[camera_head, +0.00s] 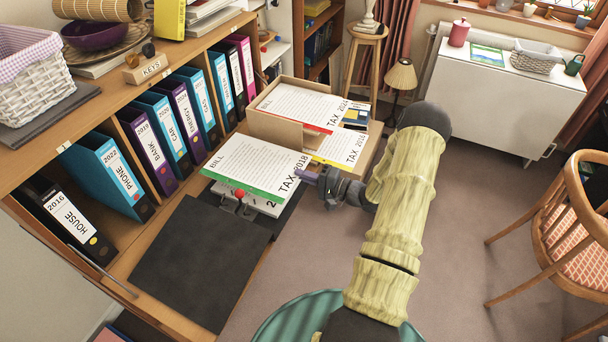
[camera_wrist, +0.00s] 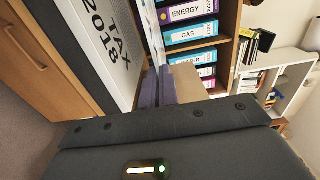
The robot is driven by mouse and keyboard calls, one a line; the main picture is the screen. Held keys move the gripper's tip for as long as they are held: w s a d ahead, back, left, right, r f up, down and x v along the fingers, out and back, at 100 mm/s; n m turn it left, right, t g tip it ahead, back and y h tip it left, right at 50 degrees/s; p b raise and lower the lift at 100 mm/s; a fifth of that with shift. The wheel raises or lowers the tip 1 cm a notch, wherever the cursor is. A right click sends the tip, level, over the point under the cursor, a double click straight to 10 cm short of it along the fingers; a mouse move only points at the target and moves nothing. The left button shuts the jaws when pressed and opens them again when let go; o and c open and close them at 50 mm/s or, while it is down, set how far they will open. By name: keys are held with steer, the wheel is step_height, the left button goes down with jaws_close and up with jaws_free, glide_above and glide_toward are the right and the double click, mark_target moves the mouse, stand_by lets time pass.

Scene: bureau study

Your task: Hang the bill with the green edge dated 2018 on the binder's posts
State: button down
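The bill with the green edge (camera_head: 255,162), marked TAX 2018, is held roughly level above the open black binder (camera_head: 200,262). My gripper (camera_head: 316,178) is shut on its right edge. In the wrist view the closed fingers (camera_wrist: 157,88) meet a thin pale strip, which looks like the held bill edge-on. Beneath it, white paper (camera_head: 262,205) lies in the binder; a sheet marked TAX 2018 (camera_wrist: 105,45) shows there in the wrist view. A small red-tipped part (camera_head: 240,193) of the binder's mechanism shows at the bill's near edge. The posts are mostly hidden, so their alignment with the holes cannot be told.
A cardboard tray (camera_head: 268,128) behind holds a red-edged TAX 2024 bill (camera_head: 300,106). A yellow-edged TAX 2016 bill (camera_head: 340,146) lies beside it. Upright binders (camera_head: 120,178) fill the shelf at left. A chair (camera_head: 570,215) stands at right; the floor between is clear.

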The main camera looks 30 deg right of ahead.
step_height(320, 180, down, 3)
steer(key=shift+f+b, duration=0.1)
steer(key=shift+b, duration=1.05)
steer(key=shift+f, duration=0.85)
stand_by(1.5)
steer(key=c, duration=2)
jaws_free()
steer(key=shift+s+d, duration=0.15)
steer(key=shift+s, duration=0.1)
steer(key=shift+v, duration=1.55)
